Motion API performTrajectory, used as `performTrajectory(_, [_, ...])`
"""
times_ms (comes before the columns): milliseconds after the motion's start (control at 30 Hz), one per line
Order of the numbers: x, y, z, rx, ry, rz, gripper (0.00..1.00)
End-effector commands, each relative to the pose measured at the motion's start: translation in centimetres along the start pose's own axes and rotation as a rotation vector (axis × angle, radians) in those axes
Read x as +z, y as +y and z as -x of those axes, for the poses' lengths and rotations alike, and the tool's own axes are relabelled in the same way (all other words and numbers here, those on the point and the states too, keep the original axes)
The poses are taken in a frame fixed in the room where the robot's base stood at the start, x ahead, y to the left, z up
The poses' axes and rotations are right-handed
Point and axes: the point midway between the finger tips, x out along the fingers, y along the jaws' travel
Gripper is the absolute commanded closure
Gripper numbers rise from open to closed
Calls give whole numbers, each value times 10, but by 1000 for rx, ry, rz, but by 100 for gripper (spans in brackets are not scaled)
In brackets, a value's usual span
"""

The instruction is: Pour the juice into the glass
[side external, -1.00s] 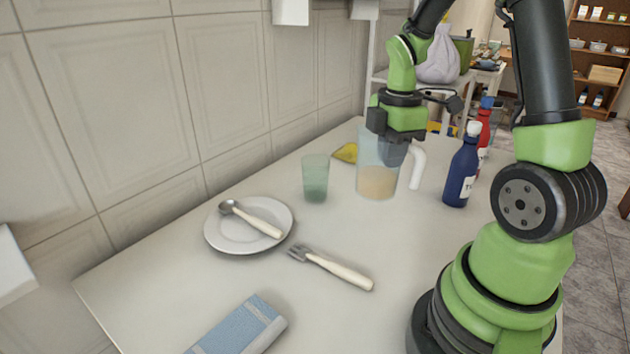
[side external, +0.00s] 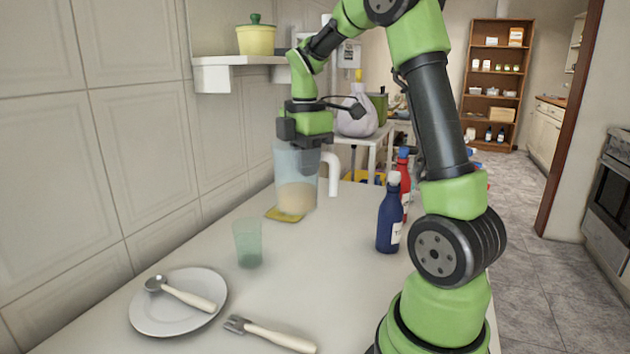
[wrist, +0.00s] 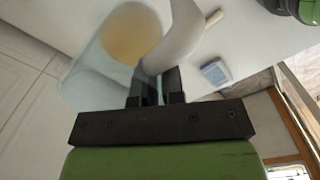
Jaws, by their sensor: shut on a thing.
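A clear pitcher (side external: 297,182) holds a shallow layer of pale orange juice (side external: 296,198) and has a white handle (side external: 332,174). My gripper (side external: 303,142) is at its upper part. In the wrist view my gripper's fingers (wrist: 156,86) are shut at the curved white handle (wrist: 176,38), with the juice (wrist: 131,34) beyond. The pitcher is upright or nearly so and appears raised off the table. An empty-looking green-tinted glass (side external: 248,243) stands upright on the table, left of and nearer than the pitcher. I cannot make out the glass in the wrist view.
A yellow item (side external: 284,215) lies below the pitcher. A blue bottle (side external: 389,215) and a red bottle (side external: 404,180) stand to the right. A plate (side external: 150,318) with a spoon and a fork (side external: 270,334) lie in front. The wall is close on the left.

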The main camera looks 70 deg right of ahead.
Motion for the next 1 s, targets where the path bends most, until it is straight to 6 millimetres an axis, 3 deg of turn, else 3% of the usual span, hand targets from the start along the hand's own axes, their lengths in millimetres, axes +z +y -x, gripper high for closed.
performTrajectory(500, [-15,104,3,-10,-19,13,100])
performTrajectory(700, [-22,124,-2,-3,-12,2,100])
performTrajectory(1000, [-30,136,-8,6,2,-13,100])
